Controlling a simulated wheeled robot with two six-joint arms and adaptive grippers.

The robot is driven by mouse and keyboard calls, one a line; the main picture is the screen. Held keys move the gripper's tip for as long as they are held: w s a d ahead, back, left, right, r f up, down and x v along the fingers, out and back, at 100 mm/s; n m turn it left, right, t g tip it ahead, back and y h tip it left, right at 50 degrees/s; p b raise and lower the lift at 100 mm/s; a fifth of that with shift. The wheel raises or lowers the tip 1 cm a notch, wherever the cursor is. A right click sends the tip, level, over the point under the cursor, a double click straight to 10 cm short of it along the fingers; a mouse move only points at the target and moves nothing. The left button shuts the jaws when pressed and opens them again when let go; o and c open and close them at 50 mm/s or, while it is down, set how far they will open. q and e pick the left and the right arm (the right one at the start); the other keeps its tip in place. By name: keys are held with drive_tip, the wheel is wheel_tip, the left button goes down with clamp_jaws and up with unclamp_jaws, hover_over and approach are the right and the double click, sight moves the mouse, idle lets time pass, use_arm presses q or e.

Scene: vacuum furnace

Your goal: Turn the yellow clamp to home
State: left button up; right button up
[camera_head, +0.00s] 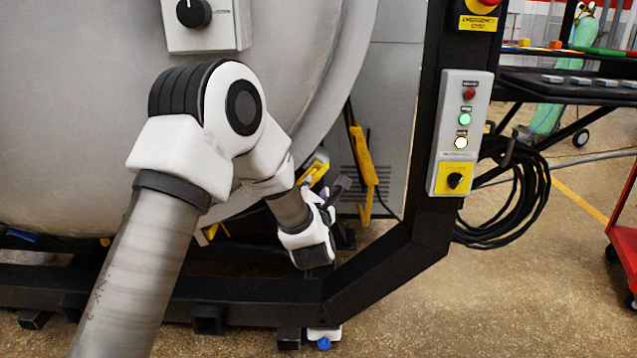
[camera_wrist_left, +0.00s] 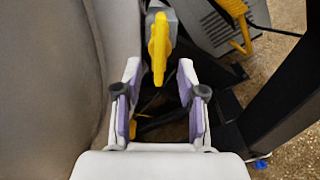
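The yellow clamp (camera_wrist_left: 158,45) is a narrow yellow lever on a grey body. In the left wrist view it stands upright at the top middle, in line with the gap between my left gripper's fingers. Its tip reaches down to about the fingertip level, and I cannot tell whether it is between them in depth. In the head view a yellow clamp part (camera_head: 313,171) shows just behind my left wrist, partly hidden by it. My left gripper (camera_wrist_left: 159,72) is open, with a finger on each side and nothing gripped. In the head view my arm partly hides it. My right gripper is not in view.
Another yellow clamp (camera_head: 366,165) hangs to the right by the grey cabinet; it also shows in the wrist view (camera_wrist_left: 237,12). The curved furnace door (camera_head: 345,70) is close on the left. A black frame post (camera_head: 428,120) with a control box (camera_head: 461,130) stands right.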

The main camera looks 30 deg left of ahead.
sight(316, 180)
use_arm(q)
drive_tip(key=b+x, duration=0.1)
drive_tip(key=x, duration=0.6)
drive_tip(key=shift+f, duration=0.1)
drive_tip(key=shift+s, duration=0.1)
clamp_jaws()
